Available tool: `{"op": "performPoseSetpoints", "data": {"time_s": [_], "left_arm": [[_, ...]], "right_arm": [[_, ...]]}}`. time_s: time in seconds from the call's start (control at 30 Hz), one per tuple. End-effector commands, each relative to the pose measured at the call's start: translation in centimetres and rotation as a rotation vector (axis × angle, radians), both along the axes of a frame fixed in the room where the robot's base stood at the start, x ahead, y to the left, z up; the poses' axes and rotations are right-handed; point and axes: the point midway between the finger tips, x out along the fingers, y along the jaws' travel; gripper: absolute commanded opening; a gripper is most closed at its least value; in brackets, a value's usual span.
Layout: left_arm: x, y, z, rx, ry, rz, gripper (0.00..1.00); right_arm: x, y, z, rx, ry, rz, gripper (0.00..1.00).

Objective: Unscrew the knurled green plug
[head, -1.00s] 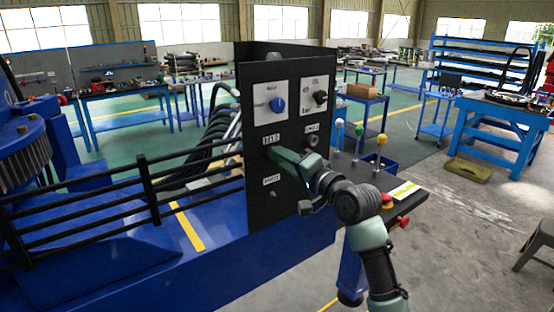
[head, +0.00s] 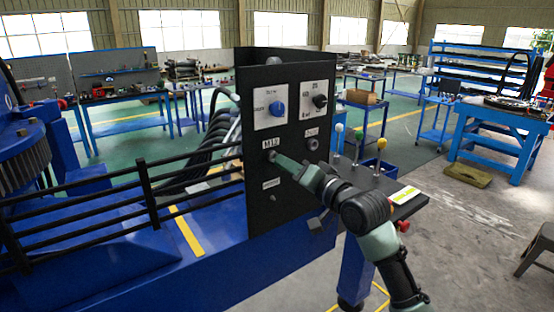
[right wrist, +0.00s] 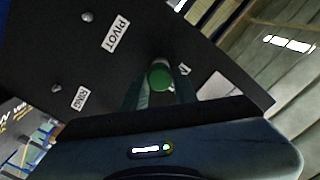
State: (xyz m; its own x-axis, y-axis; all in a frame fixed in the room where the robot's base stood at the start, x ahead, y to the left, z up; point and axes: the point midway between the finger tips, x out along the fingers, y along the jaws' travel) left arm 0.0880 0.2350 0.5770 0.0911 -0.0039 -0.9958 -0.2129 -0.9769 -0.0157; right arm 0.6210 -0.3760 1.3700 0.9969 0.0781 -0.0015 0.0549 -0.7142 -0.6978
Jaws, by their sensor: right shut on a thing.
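The green plug (right wrist: 159,76) shows in the right wrist view as a round green cap between my fingers, in front of the black panel. My right gripper (right wrist: 160,88) is shut on it, one finger on each side. In the head view my right gripper (head: 276,157) reaches the black panel (head: 258,205) from the lower right, its tips just below a white label. The plug is mostly hidden by the fingers there. I cannot tell how far it is threaded in. My left gripper is not in view.
The panel also carries a blue knob (head: 277,107), a black knob (head: 320,101) and a grey round fitting (head: 313,143). Ball-topped levers (head: 359,134) stand to the right, beside my arm. A black railing (head: 100,217) runs along the left.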

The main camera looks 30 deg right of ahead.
Motion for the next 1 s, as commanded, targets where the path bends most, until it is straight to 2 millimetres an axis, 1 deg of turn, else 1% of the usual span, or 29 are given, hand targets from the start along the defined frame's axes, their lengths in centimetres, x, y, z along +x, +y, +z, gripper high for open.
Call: {"op": "performPoseSetpoints", "data": {"time_s": [0.4,0.8,0.87,0.9,0.97,1.0], "left_arm": [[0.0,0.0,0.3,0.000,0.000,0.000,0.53],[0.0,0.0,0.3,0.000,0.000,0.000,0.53],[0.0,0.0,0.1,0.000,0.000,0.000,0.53],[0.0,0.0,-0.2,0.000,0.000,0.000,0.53],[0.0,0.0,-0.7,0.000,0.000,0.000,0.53],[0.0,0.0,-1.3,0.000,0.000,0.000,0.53]], "right_arm": [[-2.1,-0.1,0.0,0.000,-0.001,0.001,0.00],[-2.3,-0.2,0.0,0.001,-0.001,0.000,0.00],[-2.4,0.0,-0.5,0.001,0.000,0.000,0.00],[-2.4,0.3,-1.2,0.001,0.004,0.000,0.00],[-2.5,1.0,-2.9,0.001,0.011,0.000,0.00],[-2.6,1.6,-4.4,0.001,0.016,-0.002,0.00]]}}
